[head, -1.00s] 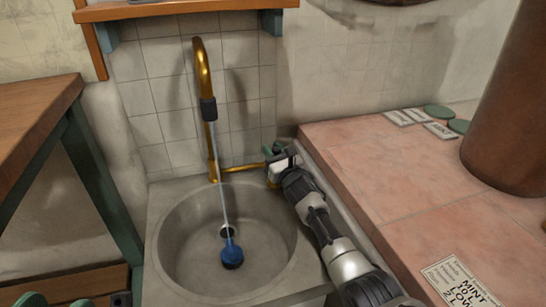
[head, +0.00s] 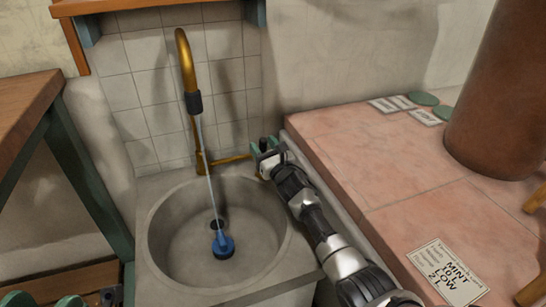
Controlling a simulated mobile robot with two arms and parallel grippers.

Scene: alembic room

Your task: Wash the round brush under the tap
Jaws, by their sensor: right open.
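The round brush (head: 223,245) is a blue, disc-shaped head lying in the round grey sink basin (head: 165,262), just in front of the drain hole. The gold tap (head: 186,62) arches over the basin and its dark mouth points down. A thin pale line, which looks like a water stream, runs from the mouth to the brush. My right gripper (head: 265,149) is open beside the end of the tap's gold side pipe (head: 228,160), at the basin's back right. Whether it touches the pipe's end is unclear. My left gripper is not in view.
A pink tiled counter (head: 340,150) stands right of the sink, with a brown cylinder (head: 500,100), green discs (head: 424,98) and a label card (head: 447,274). A wooden table (head: 25,100) is at left. A wooden shelf (head: 140,6) hangs above the tap.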

